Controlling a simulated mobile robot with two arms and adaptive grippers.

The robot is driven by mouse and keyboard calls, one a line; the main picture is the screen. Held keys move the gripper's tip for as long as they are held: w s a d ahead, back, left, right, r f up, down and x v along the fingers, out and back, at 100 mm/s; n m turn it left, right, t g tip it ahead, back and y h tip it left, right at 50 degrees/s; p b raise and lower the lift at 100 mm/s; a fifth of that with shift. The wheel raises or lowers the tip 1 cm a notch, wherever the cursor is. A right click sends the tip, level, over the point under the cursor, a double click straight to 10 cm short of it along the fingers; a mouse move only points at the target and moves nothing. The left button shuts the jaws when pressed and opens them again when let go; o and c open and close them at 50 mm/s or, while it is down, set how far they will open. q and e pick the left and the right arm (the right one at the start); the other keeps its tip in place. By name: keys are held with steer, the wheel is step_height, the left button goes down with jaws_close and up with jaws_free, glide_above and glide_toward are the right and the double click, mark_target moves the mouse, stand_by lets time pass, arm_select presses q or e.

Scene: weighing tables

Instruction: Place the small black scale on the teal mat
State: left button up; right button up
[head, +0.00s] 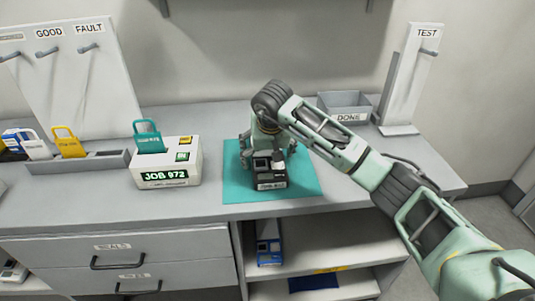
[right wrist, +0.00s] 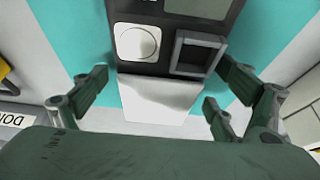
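The small black scale (head: 271,184) is upright on the teal mat (head: 303,188), near its front middle. In the right wrist view the scale (right wrist: 158,67) shows a round white pan and a square dark frame, with the teal mat (right wrist: 68,40) on both sides of it. My right gripper (head: 266,155) is right above and behind the scale, hiding part of it. In the right wrist view its fingers (right wrist: 165,72) are spread wide, one at each side of the scale; I cannot tell whether they touch it. My left gripper is not in view.
A white job box (head: 166,177) with a teal tag stands left of the mat. A grey DONE bin (head: 345,104) and a TEST board (head: 411,75) are behind at the right. A rack of tags (head: 85,163) is far left. A blue device (head: 269,243) sits on the shelf below.

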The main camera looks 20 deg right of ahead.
steer(key=shift+r, duration=0.15)
steer(key=b+v, duration=0.1)
steer(key=v, duration=1.1)
steer(key=shift+s, duration=0.1)
